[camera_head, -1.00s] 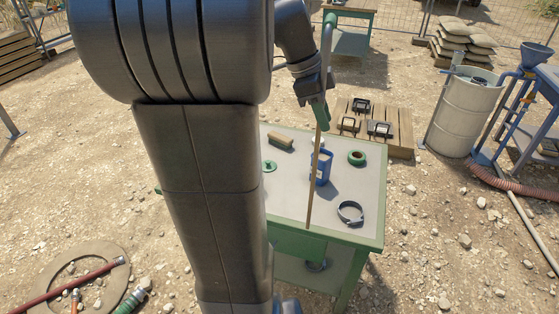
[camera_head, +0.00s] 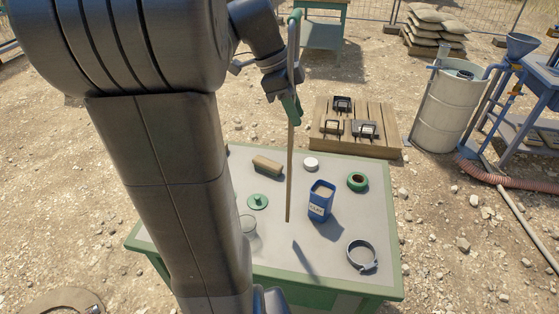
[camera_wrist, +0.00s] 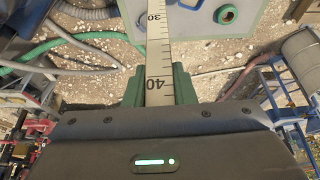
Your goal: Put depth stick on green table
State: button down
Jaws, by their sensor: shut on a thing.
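The depth stick (camera_head: 290,165) is long and thin, tan on its lower part in the head view. The wrist view shows its pale face with black marks and numbers (camera_wrist: 158,45). My gripper (camera_head: 291,106) is shut on its upper part, with green fingers on both sides of the stick in the wrist view (camera_wrist: 158,88). The stick hangs nearly upright over the near green table (camera_head: 395,272), which has a grey top. Its lower end appears above the tabletop, with a dark shadow apart from it. My arm hides the table's left part.
On the table are a brush (camera_head: 267,165), green disc (camera_head: 258,202), white lid (camera_head: 311,164), blue container (camera_head: 318,208), green roll (camera_head: 357,190) and ring clamp (camera_head: 350,262). The front middle is bare. Behind are a pallet (camera_head: 390,148), a barrel (camera_head: 440,115) and another green table (camera_head: 322,35).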

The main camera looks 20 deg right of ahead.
aim_at(293, 138)
notch_tip(293, 138, down, 7)
jog(key=shift+s+f+p, duration=0.1)
jog(key=shift+f+p, duration=0.1)
jog(key=shift+p, duration=0.1)
jog(key=shift+f, duration=0.2)
jog(key=c, duration=1.2)
grip_release()
jog(key=shift+r, duration=0.1)
jog(key=v, duration=1.2)
jog(key=shift+b, duration=0.35)
jog(key=shift+d+r, duration=0.1)
jog(key=shift+r, duration=0.05)
